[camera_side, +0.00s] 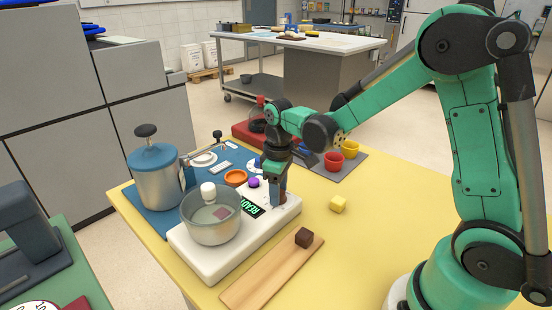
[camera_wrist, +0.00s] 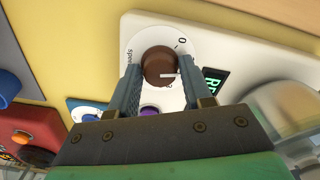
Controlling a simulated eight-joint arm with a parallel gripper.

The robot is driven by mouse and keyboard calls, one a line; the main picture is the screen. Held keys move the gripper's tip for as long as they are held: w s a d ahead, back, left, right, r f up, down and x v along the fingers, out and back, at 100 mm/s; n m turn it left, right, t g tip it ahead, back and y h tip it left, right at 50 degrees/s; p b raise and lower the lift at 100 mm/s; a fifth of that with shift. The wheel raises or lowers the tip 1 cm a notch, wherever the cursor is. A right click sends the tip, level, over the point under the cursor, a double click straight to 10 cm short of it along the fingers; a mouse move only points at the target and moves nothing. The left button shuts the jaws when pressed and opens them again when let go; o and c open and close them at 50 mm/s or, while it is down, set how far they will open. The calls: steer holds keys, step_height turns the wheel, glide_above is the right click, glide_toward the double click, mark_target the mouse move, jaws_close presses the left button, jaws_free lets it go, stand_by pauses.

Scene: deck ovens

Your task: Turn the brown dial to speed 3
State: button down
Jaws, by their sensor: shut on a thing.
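The brown dial (camera_wrist: 158,66) sits on a pale round plate on the white machine (camera_wrist: 230,50). In the wrist view, the fingers of my gripper (camera_wrist: 159,72) stand on either side of the dial and are shut on it. The dial's white pointer line points to the right in that view, below the printed 0. The word "speed" is printed at the plate's left; the other numbers are hidden or too small to read. In the side view, my gripper (camera_side: 275,194) reaches down onto the right end of the machine and hides the dial.
A wooden board (camera_side: 262,280) bears a dark cube (camera_side: 304,237).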

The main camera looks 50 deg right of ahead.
steer(key=m, duration=1)
steer(key=shift+m, duration=2.3)
steer(key=shift+c, duration=1.9)
jaws_free()
steer(key=shift+r, duration=2.8)
